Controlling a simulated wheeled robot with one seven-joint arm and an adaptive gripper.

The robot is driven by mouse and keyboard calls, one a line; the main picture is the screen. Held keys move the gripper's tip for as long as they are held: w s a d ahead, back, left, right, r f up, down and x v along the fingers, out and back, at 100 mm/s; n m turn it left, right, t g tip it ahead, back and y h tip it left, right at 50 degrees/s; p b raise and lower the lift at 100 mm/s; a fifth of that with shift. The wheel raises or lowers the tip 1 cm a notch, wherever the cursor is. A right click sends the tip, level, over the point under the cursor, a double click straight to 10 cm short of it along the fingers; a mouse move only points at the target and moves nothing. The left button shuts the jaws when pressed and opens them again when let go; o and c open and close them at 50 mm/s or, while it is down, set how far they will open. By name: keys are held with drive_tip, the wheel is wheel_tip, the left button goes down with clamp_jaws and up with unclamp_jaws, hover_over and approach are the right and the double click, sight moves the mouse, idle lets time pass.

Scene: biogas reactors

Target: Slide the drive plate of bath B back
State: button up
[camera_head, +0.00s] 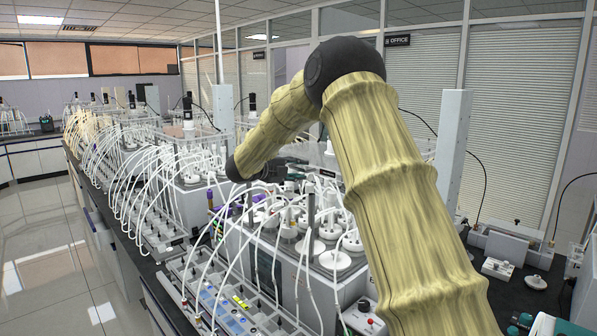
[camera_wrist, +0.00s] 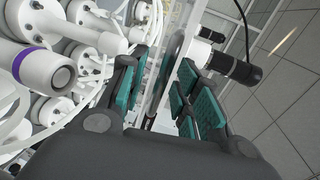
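My gripper (camera_wrist: 164,72) shows in the wrist view with its teal-padded fingers apart. A grey bar and a clear, pale edge (camera_wrist: 172,62) show in the gap between the fingers. I cannot tell whether the pads touch them, or whether they belong to the drive plate. In the head view my gripper (camera_head: 298,173) is beyond my arm, above the nearest water bath (camera_head: 292,262) with its white-capped bottles (camera_head: 334,260). My arm hides part of this bath. No bath letter can be read, so I cannot tell which is bath B.
More baths with bottles and looped white tubes (camera_head: 112,165) line the bench to the left. A black cylindrical motor (camera_wrist: 235,68) is right of my fingers in the wrist view. White columns (camera_head: 453,150) rise behind. The floor (camera_head: 45,255) at left is clear.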

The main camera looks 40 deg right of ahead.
drive_tip(key=w+v, duration=0.1)
drive_tip(key=v, duration=1.1)
drive_tip(key=shift+s, duration=0.25)
drive_tip(key=shift+a+f, duration=0.1)
